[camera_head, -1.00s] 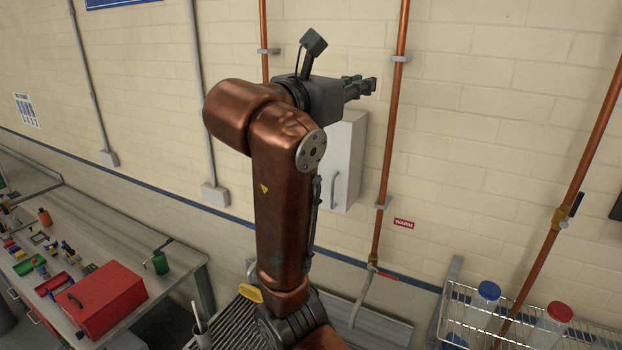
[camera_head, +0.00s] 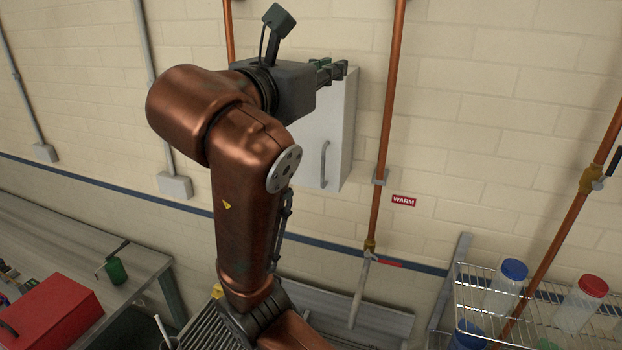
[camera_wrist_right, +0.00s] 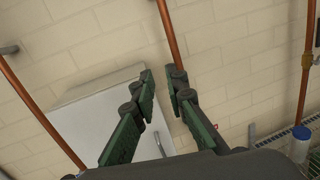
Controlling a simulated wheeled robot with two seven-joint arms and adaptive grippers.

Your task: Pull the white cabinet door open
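The white cabinet (camera_head: 335,130) hangs on the brick wall, partly hidden behind my right arm in the head view. Its door looks closed and carries a grey vertical bar handle (camera_head: 324,164) near its right edge. My right gripper (camera_head: 336,70) is above the handle, near the cabinet's top edge. In the right wrist view the cabinet door (camera_wrist_right: 95,125) and the handle (camera_wrist_right: 160,143) lie beyond the fingers. The right gripper's green-padded fingers (camera_wrist_right: 160,88) are apart with nothing between them. My left gripper is not in view.
Copper pipes (camera_head: 388,110) run up the wall beside the cabinet. A wire rack (camera_head: 470,300) with bottles stands at the lower right. A workbench (camera_head: 100,240) with a red toolbox (camera_head: 50,315) is at the lower left.

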